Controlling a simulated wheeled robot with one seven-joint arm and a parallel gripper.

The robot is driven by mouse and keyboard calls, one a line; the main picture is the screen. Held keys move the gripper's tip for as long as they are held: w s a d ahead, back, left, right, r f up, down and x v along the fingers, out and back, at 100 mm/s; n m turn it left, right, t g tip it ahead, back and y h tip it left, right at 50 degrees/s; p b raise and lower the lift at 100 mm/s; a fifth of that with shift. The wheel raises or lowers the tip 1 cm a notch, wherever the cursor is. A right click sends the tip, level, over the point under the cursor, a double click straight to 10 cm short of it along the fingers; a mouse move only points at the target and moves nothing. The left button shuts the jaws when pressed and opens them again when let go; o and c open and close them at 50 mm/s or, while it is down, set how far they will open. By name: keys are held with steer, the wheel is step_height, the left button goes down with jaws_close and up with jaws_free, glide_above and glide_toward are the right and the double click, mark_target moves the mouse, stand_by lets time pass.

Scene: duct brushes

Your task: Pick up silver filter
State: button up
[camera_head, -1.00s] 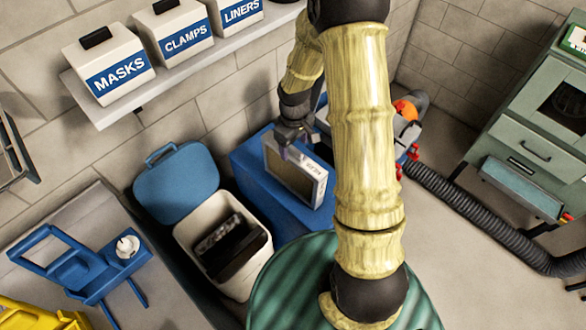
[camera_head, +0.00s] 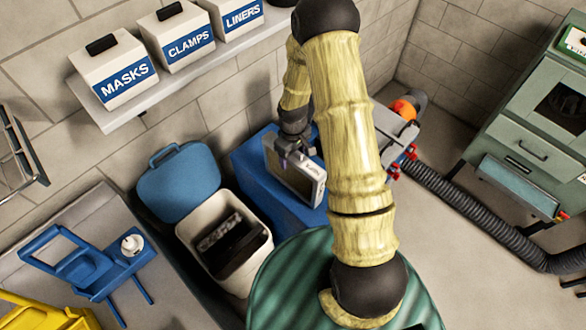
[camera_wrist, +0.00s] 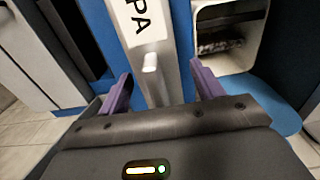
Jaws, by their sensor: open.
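The silver filter (camera_head: 296,172) is a boxy panel with a silver frame and a lettered edge, standing on a blue cabinet. My gripper (camera_head: 290,146) is at its upper left edge in the head view. In the wrist view the filter's silver edge (camera_wrist: 150,68), with a white label reading "PA" and a small light knob, runs between the two purple fingers of my gripper (camera_wrist: 162,90). The fingers are open, one on each side of the edge, with gaps showing. My arm hides part of the area right of the filter.
The blue cabinet (camera_head: 250,160) bears the filter. An open cream bin (camera_head: 200,232) with dark contents stands to its left. A shelf (camera_head: 150,95) with labelled boxes hangs above. A green round top (camera_head: 280,290) is in front, and a black hose (camera_head: 470,215) lies right.

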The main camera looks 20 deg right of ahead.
steer(key=shift+c, duration=0.5)
jaws_close()
steer(key=shift+w+r, duration=0.1)
steer(key=shift+r, duration=0.4)
step_height(320, 180, up, 9)
steer(key=b, duration=0.3)
stand_by(0.5)
